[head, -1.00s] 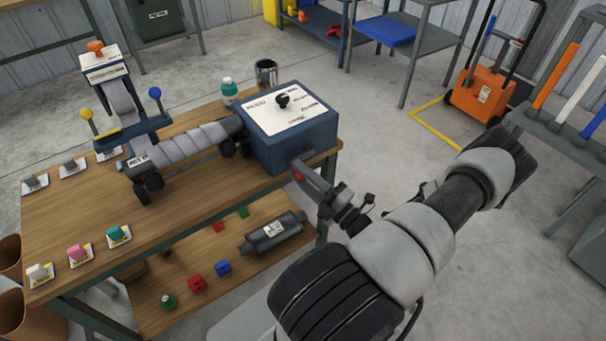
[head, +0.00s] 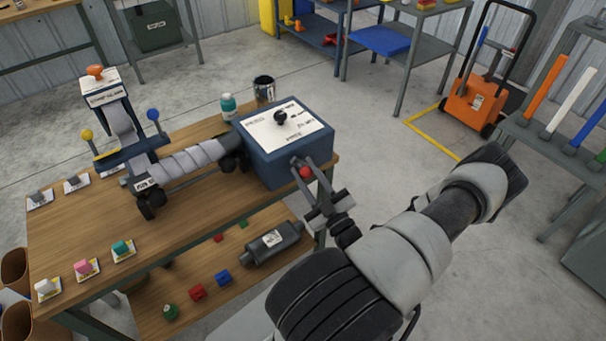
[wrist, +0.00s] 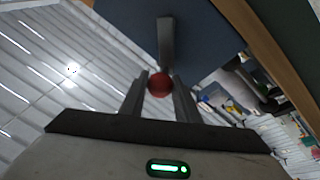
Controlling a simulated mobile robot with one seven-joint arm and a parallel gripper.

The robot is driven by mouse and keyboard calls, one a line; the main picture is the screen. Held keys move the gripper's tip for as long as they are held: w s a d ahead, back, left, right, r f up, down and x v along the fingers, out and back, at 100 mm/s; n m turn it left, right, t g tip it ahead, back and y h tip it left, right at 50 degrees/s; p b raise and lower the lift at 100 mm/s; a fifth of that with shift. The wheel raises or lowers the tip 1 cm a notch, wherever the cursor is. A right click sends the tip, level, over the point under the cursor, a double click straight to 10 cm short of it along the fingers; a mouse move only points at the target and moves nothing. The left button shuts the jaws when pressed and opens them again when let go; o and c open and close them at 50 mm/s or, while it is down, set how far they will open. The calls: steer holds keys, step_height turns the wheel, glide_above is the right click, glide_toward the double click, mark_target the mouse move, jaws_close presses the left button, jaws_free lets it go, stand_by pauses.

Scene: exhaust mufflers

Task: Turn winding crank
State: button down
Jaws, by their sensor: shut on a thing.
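The winding crank shows as a grey arm with a red knob (head: 306,173) on the front right side of a blue box (head: 270,165) on the wooden bench. In the wrist view the red knob (wrist: 159,85) sits between the two fingers, and the grey crank arm (wrist: 166,42) runs up from it to the blue box. My gripper (head: 311,184) is shut on the red knob. A grey wrapped muffler (head: 190,163) on dark rollers lies left of the box. The crank's pivot is partly hidden in the head view.
The bench's lower shelf (head: 180,292) holds a dark muffler (head: 272,243) and several small coloured parts. A bottle (head: 228,106) and a can (head: 264,88) stand behind the box. The floor right of the bench is partly clear, with an orange cart (head: 475,108) farther back.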

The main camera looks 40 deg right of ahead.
steer(key=shift+d+r+m+h+p, duration=0.2)
steer(key=shift+d+m+h, duration=0.1)
steer(key=shift+m, duration=0.45)
steer(key=shift+d+r+m+h+p, duration=0.15)
steer(key=shift+d+r+m+h, duration=0.1)
steer(key=shift+m, duration=0.5)
steer(key=shift+d+g, duration=0.1)
steer(key=shift+g, duration=0.2)
steer(key=shift+s, duration=0.1)
steer(key=c, duration=1.4)
jaws_free()
steer(key=shift+o, duration=0.2)
steer(key=b+v, duration=0.1)
steer(key=v, duration=1.6)
steer(key=shift+s, duration=0.2)
steer(key=shift+f, duration=0.15)
